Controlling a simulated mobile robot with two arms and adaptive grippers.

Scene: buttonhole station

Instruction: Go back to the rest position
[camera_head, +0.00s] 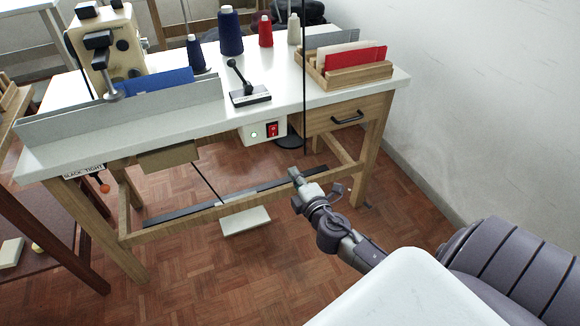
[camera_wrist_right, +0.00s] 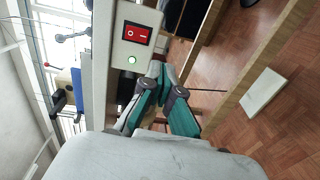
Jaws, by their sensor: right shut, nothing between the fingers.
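My right gripper (camera_head: 296,177) is shut and empty. In the head view it is in front of the sewing table, over the floor, lower than the table top. Its closed fingers also show in the right wrist view (camera_wrist_right: 157,72), where they appear just beside the switch box (camera_wrist_right: 121,52). The white switch box (camera_head: 249,137) hangs under the table's front edge. It has a red rocker switch (camera_head: 272,130) and a lit green lamp (camera_head: 254,134). I cannot tell whether the fingers touch the box. My left gripper is not in view.
The table (camera_head: 205,108) carries a sewing machine (camera_head: 118,62), thread cones (camera_head: 231,32), a lever device (camera_head: 245,84) and a wooden tray (camera_head: 343,78) with red and white pieces. A pedal (camera_head: 245,221) sits low beneath. A wall (camera_head: 480,110) stands at right.

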